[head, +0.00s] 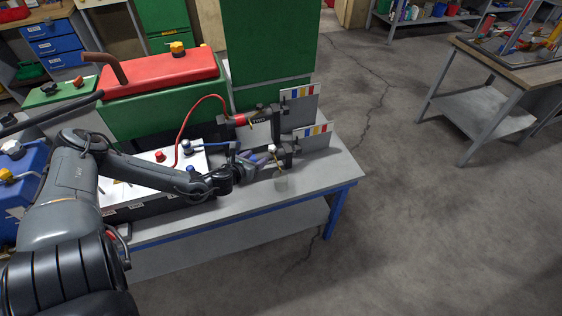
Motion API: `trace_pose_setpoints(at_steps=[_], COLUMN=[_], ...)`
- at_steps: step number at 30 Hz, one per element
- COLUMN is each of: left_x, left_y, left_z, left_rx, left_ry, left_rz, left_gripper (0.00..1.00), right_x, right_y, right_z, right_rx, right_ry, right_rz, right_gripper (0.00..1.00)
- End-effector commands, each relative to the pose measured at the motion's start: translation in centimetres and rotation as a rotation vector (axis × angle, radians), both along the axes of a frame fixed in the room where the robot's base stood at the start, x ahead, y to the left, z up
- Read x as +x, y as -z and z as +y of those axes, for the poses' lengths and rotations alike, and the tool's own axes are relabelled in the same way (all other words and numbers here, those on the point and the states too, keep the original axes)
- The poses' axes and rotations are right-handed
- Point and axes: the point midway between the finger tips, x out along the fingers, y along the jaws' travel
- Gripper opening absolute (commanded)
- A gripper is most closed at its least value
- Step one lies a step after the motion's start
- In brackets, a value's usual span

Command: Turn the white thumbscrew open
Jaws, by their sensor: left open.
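A small white thumbscrew (272,148) shows on top of the dark fitting at the right end of the bench unit, above a thin brass-coloured spout. My left gripper (257,161) is open, its bluish fingers just left of and slightly below the thumbscrew. I cannot tell whether they touch it, and no grip on it shows. The fitting behind the fingers is partly hidden. A clear jar (281,183) stands on the bench below the spout. My right gripper is not in view.
A grey bench (225,221) with blue legs carries the equipment. A red-topped green tank (160,85) and a tall green cabinet (268,40) stand behind. Striped panels (312,138) jut out right of the fitting. The bench's front right corner is clear.

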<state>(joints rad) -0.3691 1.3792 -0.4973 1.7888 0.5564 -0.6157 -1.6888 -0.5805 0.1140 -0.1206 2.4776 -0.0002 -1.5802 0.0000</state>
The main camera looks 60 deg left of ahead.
Motion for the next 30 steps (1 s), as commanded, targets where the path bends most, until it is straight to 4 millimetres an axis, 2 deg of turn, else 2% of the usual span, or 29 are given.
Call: trace_pose_setpoints(at_steps=[1, 3, 11, 21, 30], left_x=[0.4, 0.8, 2.2, 6.6, 9.2], left_y=[0.6, 0.5, 1.2, 3.1, 4.4], left_z=[0.4, 0.6, 1.3, 3.4, 4.7], left_rx=[0.019, 0.029, 0.029, 0.027, 0.026], left_ry=[0.008, 0.012, 0.008, 0.007, 0.009], left_rz=[-0.004, -0.009, -0.018, -0.02, -0.017], left_gripper=[0.61, 0.61, 0.61, 0.61, 0.61], right_x=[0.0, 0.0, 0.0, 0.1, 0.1], right_y=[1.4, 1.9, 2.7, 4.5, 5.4], right_z=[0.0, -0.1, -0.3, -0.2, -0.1], right_rx=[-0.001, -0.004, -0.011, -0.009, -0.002], right_ry=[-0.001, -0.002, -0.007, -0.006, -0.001], right_rz=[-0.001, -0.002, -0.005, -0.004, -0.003], right_gripper=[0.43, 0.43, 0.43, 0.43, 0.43])
